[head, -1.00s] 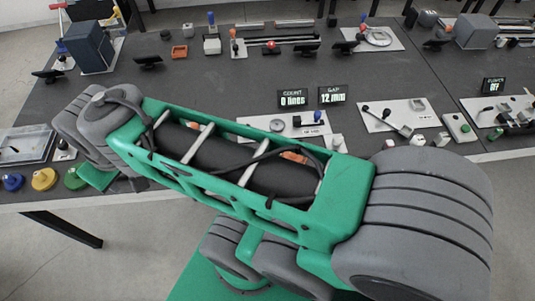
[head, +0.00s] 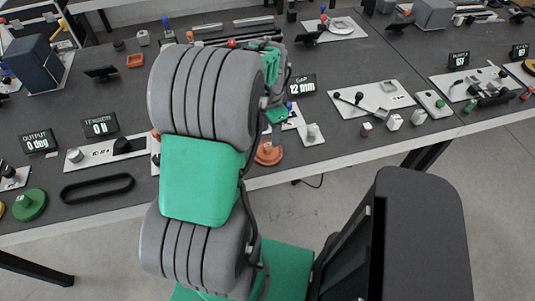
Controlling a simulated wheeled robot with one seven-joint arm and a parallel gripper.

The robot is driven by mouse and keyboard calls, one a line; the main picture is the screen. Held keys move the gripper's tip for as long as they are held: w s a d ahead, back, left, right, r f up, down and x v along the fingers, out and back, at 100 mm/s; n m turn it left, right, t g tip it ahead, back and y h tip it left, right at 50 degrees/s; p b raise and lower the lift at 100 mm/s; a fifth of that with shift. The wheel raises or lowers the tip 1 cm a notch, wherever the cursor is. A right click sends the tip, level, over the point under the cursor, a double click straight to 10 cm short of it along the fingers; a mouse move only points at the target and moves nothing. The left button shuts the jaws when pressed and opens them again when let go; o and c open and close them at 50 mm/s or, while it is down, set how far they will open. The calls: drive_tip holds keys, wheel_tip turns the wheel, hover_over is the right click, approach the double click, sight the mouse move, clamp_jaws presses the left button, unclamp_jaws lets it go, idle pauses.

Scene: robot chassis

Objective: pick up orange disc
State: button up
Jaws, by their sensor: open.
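The orange disc (head: 268,154) lies at the front edge of the dark table (head: 340,140), just right of my arm, which may hide part of its left side. It looks flat and round, with a raised part on top. My gripper (head: 277,115) shows small and partly hidden behind my arm, above the disc in the picture. Its jaws are open, and I see nothing held in them. I cannot tell how high it is over the table.
A plate with a white block (head: 312,132) stands right of the disc. A green disc (head: 29,205) and a black belt loop (head: 97,188) lie at left. Small displays, such as the tension one (head: 100,125), stand farther back. The front edge right of the orange disc is mostly clear.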

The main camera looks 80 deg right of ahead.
sight(268, 145)
drive_tip(key=f, duration=0.4)
drive_tip(key=f+p, duration=0.1)
drive_tip(key=f, duration=0.1)
drive_tip(key=shift+w+a+f, duration=0.15)
drive_tip(key=shift+w+f, duration=0.05)
drive_tip(key=shift+w, duration=0.05)
drive_tip(key=shift+c, duration=0.3)
clamp_jaws()
